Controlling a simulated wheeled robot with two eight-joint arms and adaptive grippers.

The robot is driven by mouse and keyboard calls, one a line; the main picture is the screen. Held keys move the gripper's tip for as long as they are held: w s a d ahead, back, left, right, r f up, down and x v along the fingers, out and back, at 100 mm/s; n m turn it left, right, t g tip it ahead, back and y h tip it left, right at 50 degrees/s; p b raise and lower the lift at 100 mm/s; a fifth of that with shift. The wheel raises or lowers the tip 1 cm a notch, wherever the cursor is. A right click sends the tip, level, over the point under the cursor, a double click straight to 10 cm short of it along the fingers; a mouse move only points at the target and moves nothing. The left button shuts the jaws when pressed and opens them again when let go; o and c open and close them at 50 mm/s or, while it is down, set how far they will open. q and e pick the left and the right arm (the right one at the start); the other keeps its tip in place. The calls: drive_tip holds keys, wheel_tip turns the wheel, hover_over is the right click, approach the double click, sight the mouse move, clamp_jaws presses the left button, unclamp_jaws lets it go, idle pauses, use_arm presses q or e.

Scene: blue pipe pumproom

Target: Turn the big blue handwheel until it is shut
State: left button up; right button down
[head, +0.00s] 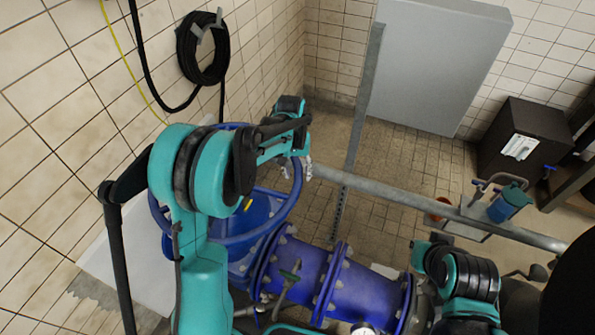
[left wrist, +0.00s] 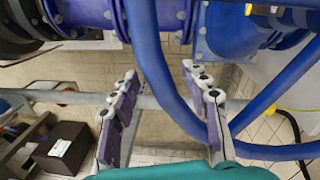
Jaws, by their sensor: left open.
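The big blue handwheel (head: 284,212) stands at the left of the head view, above the blue pipe. My left arm hides much of its rim and middle. My left gripper (head: 299,167) is at the far right part of the rim. In the left wrist view, the left gripper (left wrist: 163,108) is open, its two padded fingers well apart. The handwheel's rim (left wrist: 158,70) runs between the fingers and passes close to the right one; I cannot tell if they touch. My right arm shows at the lower right of the head view, but I cannot make out its gripper.
The blue flanged pipe (head: 297,272) runs below the wheel. A grey rail (head: 400,193) crosses behind it. A tiled wall with a black hose coil (head: 203,50) is at left. A grey panel (head: 430,70) and dark box (head: 520,140) stand at the back.

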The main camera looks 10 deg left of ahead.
use_arm(q)
drive_tip(key=shift+w+a+r, duration=0.1)
drive_tip(key=shift+w+r, duration=0.05)
drive_tip(key=shift+r, duration=0.3)
wheel_tip(320, 180, up, 11)
drive_tip(key=shift+s+a, duration=0.2)
drive_tip(key=shift+a, duration=0.05)
drive_tip(key=shift+s, duration=0.15)
